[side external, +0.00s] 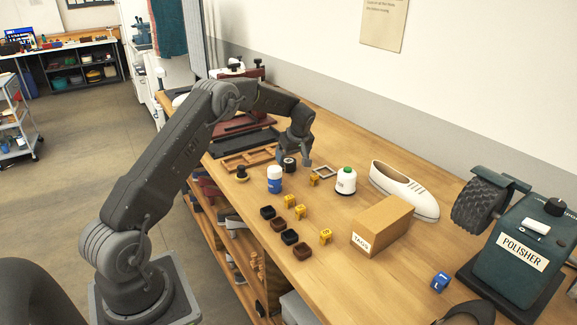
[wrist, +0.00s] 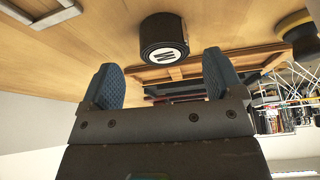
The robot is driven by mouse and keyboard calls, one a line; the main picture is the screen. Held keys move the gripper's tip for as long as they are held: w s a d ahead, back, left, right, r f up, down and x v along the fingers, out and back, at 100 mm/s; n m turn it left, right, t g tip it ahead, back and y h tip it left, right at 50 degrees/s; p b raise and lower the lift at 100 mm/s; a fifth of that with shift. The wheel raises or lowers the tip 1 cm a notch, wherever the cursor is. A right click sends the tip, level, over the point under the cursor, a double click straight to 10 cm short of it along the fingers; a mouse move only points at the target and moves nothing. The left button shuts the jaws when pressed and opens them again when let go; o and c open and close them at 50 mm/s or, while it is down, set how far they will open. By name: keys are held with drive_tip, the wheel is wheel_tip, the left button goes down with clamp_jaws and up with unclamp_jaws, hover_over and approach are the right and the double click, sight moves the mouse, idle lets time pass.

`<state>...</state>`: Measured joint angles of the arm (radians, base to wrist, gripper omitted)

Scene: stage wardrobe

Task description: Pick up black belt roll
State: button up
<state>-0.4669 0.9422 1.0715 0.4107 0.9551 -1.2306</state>
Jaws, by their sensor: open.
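The black belt roll (side external: 289,166) is a short, dark cylinder standing on the wooden bench. In the wrist view the roll (wrist: 163,38) shows a round white label with a dark letter, like a W or M. My gripper (side external: 295,155) is low over the bench at the roll, its fingers apart. In the wrist view my gripper (wrist: 162,78) is open with nothing between its two blue-grey pads. The roll lies just beyond the fingertips, roughly centred across the gap. I cannot tell exact contact in the side view.
A blue-and-white jar (side external: 274,180) and a dark-topped brass piece (side external: 242,173) stand close by. Several small dark square pieces (side external: 278,225) line the front.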

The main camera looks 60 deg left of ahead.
sight(289, 161)
drive_tip(key=x, duration=0.4)
drive_tip(key=shift+s, duration=0.2)
drive_tip(key=shift+r, duration=0.1)
drive_tip(key=c, duration=1.1)
